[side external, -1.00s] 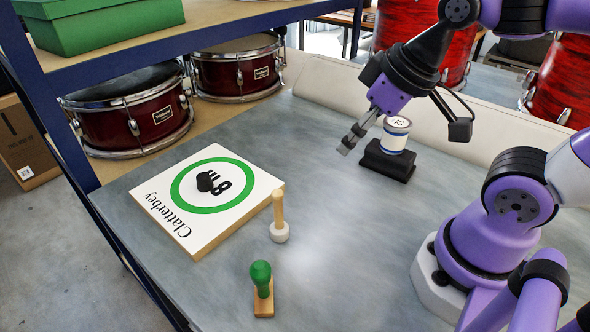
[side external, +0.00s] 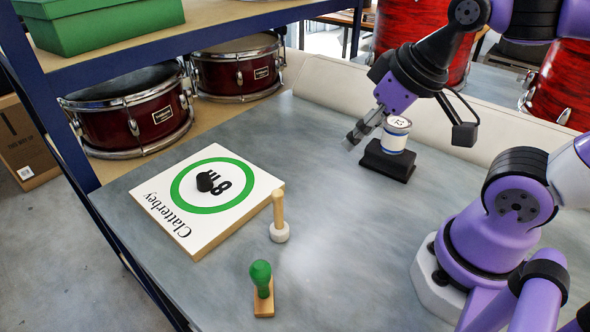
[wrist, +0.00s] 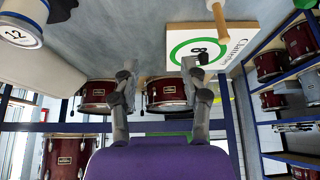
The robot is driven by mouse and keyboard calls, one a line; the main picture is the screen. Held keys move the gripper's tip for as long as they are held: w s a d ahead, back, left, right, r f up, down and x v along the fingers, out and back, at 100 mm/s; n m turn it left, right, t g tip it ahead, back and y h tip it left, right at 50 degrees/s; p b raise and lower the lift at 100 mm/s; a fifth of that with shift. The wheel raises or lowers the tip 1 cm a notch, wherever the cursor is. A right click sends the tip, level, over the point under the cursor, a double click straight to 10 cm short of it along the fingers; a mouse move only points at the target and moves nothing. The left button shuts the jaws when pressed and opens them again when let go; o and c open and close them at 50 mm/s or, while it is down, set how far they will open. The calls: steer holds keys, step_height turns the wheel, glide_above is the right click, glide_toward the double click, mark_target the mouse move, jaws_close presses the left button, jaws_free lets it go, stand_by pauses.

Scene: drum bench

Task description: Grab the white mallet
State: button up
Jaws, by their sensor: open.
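The white mallet (side external: 279,232) stands upright on the grey bench, its pale head down and its wooden handle pointing up, next to the right edge of the sign board.
A white board (side external: 182,226) with a green ring and a small black object (side external: 206,181) lies left of the mallet. A green-handled stamp (side external: 261,273) stands in front. A white-and-blue can (side external: 396,135) sits on a black block (side external: 386,163) near my gripper. The bench between is clear.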

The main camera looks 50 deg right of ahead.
stand_by(0.4)
steer(key=n+g+y, duration=0.2)
steer(key=n, duration=0.4)
glide_above(279, 226)
steer(key=s, duration=0.1)
steer(key=f, duration=0.4)
steer(key=d+f, duration=0.1)
steer(key=f, duration=0.1)
steer(key=shift+s+f, duration=0.15)
steer(key=shift+s, duration=0.05)
steer(key=x, duration=0.6)
steer(key=shift+d, duration=0.3)
jaws_close()
